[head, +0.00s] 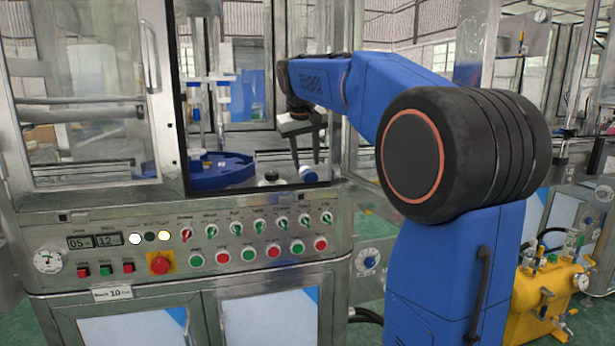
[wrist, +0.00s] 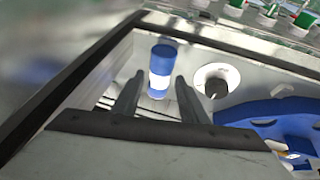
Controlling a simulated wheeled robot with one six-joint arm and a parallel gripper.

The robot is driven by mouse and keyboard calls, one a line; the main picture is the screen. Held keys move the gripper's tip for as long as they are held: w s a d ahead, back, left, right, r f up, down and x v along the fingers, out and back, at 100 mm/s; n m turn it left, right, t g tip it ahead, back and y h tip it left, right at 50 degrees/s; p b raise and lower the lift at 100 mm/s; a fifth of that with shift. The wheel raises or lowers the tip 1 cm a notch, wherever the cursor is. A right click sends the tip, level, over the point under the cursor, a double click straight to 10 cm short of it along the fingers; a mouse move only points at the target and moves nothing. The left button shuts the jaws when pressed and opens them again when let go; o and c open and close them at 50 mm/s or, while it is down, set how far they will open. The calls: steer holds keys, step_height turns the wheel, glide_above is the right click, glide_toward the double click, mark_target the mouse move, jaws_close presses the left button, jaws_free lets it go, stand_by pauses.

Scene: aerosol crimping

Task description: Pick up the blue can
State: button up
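The blue can (head: 309,175) is a small can with a blue top and a white band. It is at the front right of the machine's open bay, just below my fingertips in the head view. In the wrist view the blue can (wrist: 161,62) shows between and slightly beyond my two fingers. My gripper (head: 306,164) points down into the bay. In the wrist view my gripper (wrist: 159,76) is open, with a visible gap on each side of the can. I cannot tell whether the fingertips reach down beside it.
A blue rotary table (head: 232,178) lies left of the can; it also shows in the wrist view (wrist: 262,110). A white ring with a dark centre (wrist: 215,80) is close to the can. The bay's metal frame and the control panel (head: 200,245) border the front.

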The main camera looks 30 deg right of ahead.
mark_target(307, 169)
steer(key=x, duration=0.4)
steer(key=shift+w+f, duration=0.1)
steer(key=shift+f, duration=0.25)
steer(key=c, duration=0.7)
steer(key=shift+r, duration=0.15)
